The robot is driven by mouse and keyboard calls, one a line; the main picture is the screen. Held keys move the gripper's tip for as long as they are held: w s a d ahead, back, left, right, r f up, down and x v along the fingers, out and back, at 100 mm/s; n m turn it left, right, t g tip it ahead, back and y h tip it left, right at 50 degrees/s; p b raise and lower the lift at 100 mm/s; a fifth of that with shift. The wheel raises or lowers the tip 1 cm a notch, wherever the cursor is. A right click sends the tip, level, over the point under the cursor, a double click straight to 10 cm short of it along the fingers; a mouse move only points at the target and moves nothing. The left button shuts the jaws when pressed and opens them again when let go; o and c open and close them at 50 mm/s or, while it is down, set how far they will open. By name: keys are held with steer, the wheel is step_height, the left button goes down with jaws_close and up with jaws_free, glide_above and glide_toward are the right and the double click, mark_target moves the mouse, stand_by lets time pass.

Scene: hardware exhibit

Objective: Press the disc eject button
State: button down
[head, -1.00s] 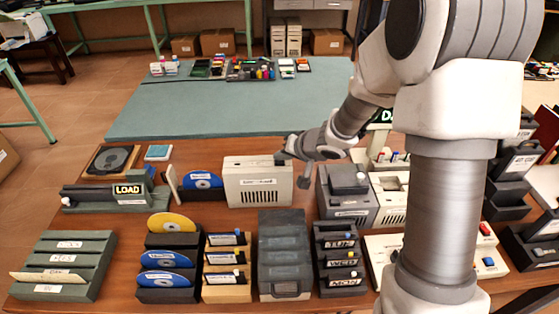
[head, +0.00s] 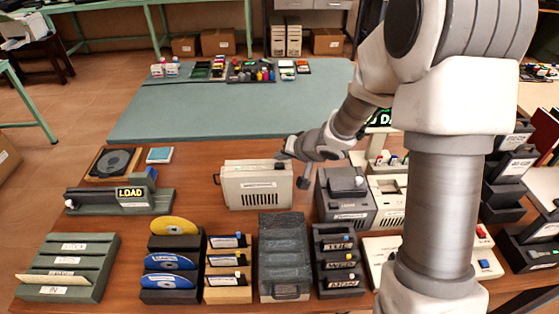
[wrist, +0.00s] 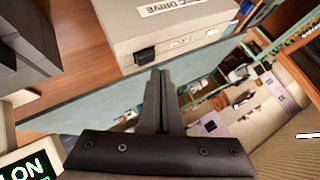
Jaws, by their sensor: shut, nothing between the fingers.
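The beige disc drive (head: 257,187) stands on the wooden table, in the middle of the head view. In the wrist view the drive (wrist: 185,28) fills the top, with part of its label in sight. A black button (wrist: 145,55) sits on its near edge. My gripper (head: 280,156) is at the drive's upper right edge. In the wrist view my gripper (wrist: 160,73) is shut and empty, its tips just below the button. Whether they touch it I cannot tell. The drive's drawer front (head: 217,179) is close to its left side, and no disc shows there.
A grey unit (head: 346,197) stands close to the right of the drive. Racks of discs (head: 170,262) and a dark ribbed case (head: 284,258) stand in front. A LOAD sign unit (head: 130,195) is at the left. The teal mat (head: 230,110) behind has bare room.

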steer(key=shift+r, duration=0.1)
step_height(320, 180, up, 5)
steer(key=p, duration=0.6)
stand_by(0.4)
steer(key=shift+d, duration=0.1)
stand_by(0.4)
steer(key=s+d+r+t+h, duration=0.1)
steer(key=s+d+r+h, duration=0.25)
steer(key=d+r, duration=0.35)
steer(key=s+d+r+h, duration=0.3)
steer(key=s+d+r, duration=0.2)
steer(key=r, duration=0.4)
steer(key=s+r+n+g, duration=0.1)
steer(key=s+r, duration=0.1)
steer(key=s, duration=0.8)
steer(key=s+a+r+g+y, duration=0.1)
steer(key=s, duration=0.9)
steer(key=shift+s+a+r+n+g, duration=0.25)
steer(key=shift+s+r+n+g, duration=0.05)
steer(key=shift+r+n+g, duration=0.1)
